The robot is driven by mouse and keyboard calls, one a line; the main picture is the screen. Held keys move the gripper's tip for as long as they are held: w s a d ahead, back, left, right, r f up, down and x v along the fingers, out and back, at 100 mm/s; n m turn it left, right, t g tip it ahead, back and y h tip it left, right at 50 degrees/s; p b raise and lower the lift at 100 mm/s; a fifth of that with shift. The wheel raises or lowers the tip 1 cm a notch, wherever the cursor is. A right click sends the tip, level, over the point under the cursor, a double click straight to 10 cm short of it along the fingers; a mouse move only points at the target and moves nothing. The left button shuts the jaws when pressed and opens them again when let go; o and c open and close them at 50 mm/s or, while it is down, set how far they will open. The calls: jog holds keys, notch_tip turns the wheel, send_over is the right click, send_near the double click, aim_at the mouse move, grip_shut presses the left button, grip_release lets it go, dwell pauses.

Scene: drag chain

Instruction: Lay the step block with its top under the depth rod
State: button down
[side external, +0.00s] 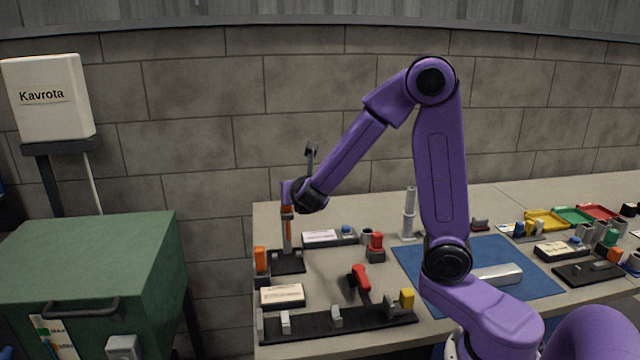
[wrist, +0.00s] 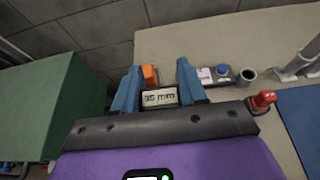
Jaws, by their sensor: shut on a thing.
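My gripper (side external: 288,218) points down at the left of the table, above a small black base plate (side external: 289,263). A narrow grey upright shows between its fingers and the plate; I cannot tell where the held piece ends and the plate's post begins. In the wrist view the blue fingers (wrist: 158,92) stand either side of a white "35 mm" label (wrist: 160,98). The gripper is shut on a piece, taken to be the step block, whose outline is mostly hidden. I cannot clearly pick out the depth rod.
An orange block (side external: 260,260) stands left of the plate. A text card (side external: 282,295) and a long black rail (side external: 335,323) lie in front. The blue mat (side external: 430,262) has bare room.

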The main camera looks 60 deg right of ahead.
jog(key=a+f, duration=0.1)
jog(key=a, duration=0.3)
send_near(287, 247)
jog(key=shift+s+a+r, duration=0.4)
jog(key=shift+r, duration=0.2)
jog(key=shift+s+a+r, duration=0.35)
jog(key=shift+s+r, duration=0.05)
jog(key=shift+r, duration=0.15)
jog(key=shift+w+d+f, duration=0.2)
jog(key=shift+d+f, duration=0.05)
jog(key=shift+f, duration=0.4)
jog(key=shift+w+d+f, duration=0.2)
jog(key=shift+d+f, duration=0.05)
jog(key=shift+f, duration=0.35)
jog(key=shift+w+d+f, duration=0.25)
jog(key=shift+f, duration=0.4)
jog(key=shift+w+d+f, duration=0.15)
jog(key=shift+w+d, duration=1.05)
jog(key=shift+w, duration=0.05)
jog(key=shift+w+d+f, duration=0.15)
jog(key=shift+w+d, duration=1.05)
jog(key=shift+w, duration=0.05)
jog(key=shift+f, duration=0.3)
jog(key=c, duration=0.5)
grip_release()
jog(key=shift+c, duration=0.2)
